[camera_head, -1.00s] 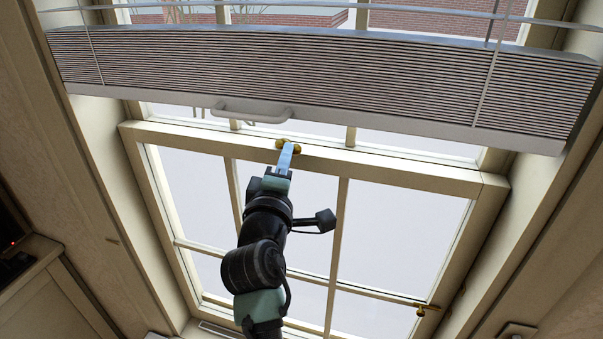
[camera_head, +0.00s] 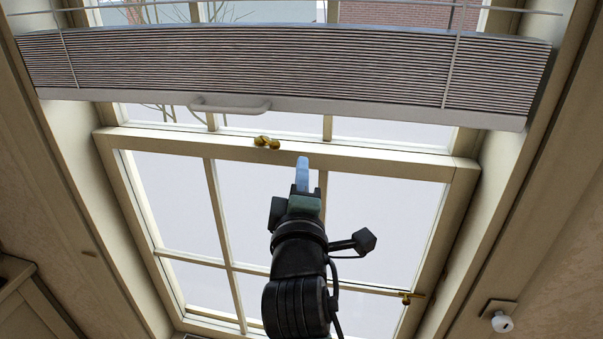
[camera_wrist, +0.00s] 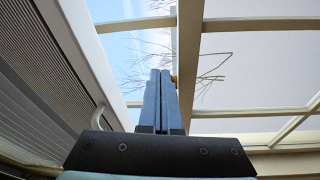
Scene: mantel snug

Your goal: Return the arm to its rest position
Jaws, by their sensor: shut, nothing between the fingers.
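My gripper (camera_head: 302,172) is raised in front of the window, below the sash's top rail. Its blue fingers are together with nothing between them. They also show pressed side by side in the wrist view (camera_wrist: 160,100). In the head view the fingertips are apart from the brass latch (camera_head: 267,142), which sits on the rail to their upper left. In the wrist view, a bit of brass shows at the fingers' right edge, mostly hidden behind them.
A pleated blind (camera_head: 280,68) with a pale handle (camera_head: 230,105) hangs across the upper window. A second brass fitting (camera_head: 411,297) is at the lower right of the sash (camera_head: 390,169). A white knob-like fixture (camera_head: 502,322) is on the right wall. Deep frame sides flank the window.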

